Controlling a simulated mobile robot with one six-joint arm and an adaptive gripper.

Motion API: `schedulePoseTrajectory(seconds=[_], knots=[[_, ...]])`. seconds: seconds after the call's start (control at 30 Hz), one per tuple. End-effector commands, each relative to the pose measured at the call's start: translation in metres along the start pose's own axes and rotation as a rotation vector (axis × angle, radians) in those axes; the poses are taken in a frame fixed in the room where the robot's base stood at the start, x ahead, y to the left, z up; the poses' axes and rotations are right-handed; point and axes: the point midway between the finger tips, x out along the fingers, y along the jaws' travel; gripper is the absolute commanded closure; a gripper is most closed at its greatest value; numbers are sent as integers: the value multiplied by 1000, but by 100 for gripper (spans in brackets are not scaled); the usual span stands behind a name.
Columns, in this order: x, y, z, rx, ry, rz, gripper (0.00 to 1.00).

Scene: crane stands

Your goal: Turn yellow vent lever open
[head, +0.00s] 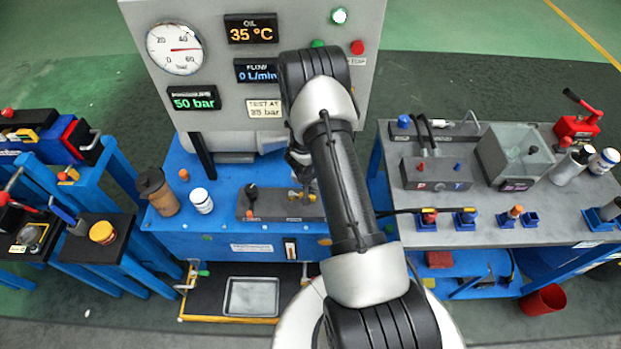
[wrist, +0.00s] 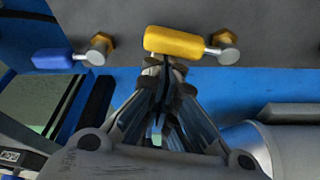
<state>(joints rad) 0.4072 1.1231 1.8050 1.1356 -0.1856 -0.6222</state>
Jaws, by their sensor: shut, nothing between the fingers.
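The yellow vent lever (wrist: 174,42) shows in the wrist view at the top centre. Its yellow handle lies nearly level, pointing left from a round metal pivot on a brass fitting against a grey surface. My gripper (wrist: 163,68) is shut and empty, its fingertips at the lower edge of the yellow handle; I cannot tell whether they touch it. In the head view my gripper (head: 301,165) is partly hidden by my arm, in front of the gauge panel, and I cannot make out the yellow lever there.
A blue lever (wrist: 52,58) sits left of the yellow one. The gauge panel (head: 215,100) reads 50 bar. A blue bench (head: 210,238) below holds a brown jar (head: 158,192) and a white-capped bottle (head: 201,201). A grey table (head: 460,235) with fittings stands right.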

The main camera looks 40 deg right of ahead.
Motion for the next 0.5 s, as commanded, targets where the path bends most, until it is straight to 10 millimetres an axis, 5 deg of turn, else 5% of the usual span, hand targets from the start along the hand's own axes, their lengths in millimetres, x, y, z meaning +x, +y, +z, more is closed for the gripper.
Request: schedulePoseTrajectory(seconds=[0.5], knots=[[-15,6,30,464,-1,163,100]])
